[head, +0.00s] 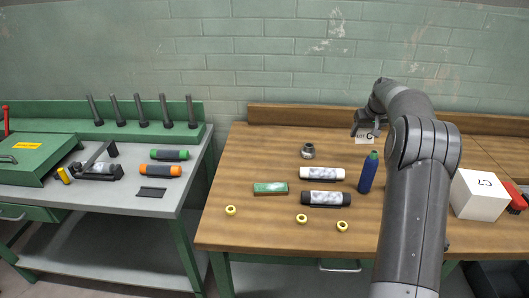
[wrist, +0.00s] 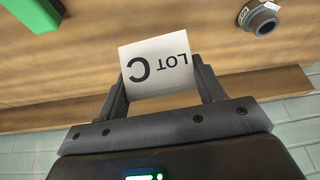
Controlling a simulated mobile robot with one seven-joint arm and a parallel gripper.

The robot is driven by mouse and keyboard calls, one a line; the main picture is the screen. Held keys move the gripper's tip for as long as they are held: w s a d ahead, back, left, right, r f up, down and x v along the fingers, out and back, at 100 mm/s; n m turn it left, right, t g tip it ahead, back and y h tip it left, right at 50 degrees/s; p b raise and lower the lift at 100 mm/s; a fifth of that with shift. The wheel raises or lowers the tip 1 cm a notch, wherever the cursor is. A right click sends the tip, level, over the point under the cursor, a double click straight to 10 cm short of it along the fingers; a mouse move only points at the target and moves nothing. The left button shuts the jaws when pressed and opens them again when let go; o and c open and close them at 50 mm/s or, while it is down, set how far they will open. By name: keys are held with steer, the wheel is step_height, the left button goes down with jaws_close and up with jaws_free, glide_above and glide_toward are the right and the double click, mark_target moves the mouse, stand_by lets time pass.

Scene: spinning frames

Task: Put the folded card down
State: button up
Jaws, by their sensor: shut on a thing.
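The folded card is white, with "LOT C" printed in dark letters. In the wrist view the card (wrist: 158,68) sits between the two fingers of my gripper (wrist: 161,82), its lettering upside down. My gripper is shut on it. In the head view the card (head: 364,138) shows small below my gripper (head: 364,127), near the back of the wooden bench (head: 240,222). I cannot tell whether its lower edge touches the bench top.
A grey ring-shaped part (head: 308,151) stands left of the card, and a blue bottle (head: 367,175) with a green cap stands in front. A white box (head: 479,195) stands right.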

steer(key=w+a+n+y, duration=0.1)
steer(key=w+a+n, duration=0.15)
steer(key=a, duration=2.45)
steer(key=shift+n, duration=0.45)
steer(key=a+f, duration=0.2)
steer(key=a, duration=0.1)
steer(key=w+a+f, duration=0.1)
steer(key=a+f, duration=0.1)
steer(key=a, duration=0.2)
steer(key=w+a+f, duration=0.1)
steer(key=a+f, duration=0.1)
steer(key=a, duration=0.2)
steer(key=shift+f, duration=0.15)
steer(key=shift+a+f, duration=0.3)
steer(key=shift+a, duration=0.15)
steer(key=shift+f, duration=1.95)
steer(key=shift+f, duration=0.1)
steer(key=o, duration=0.9)
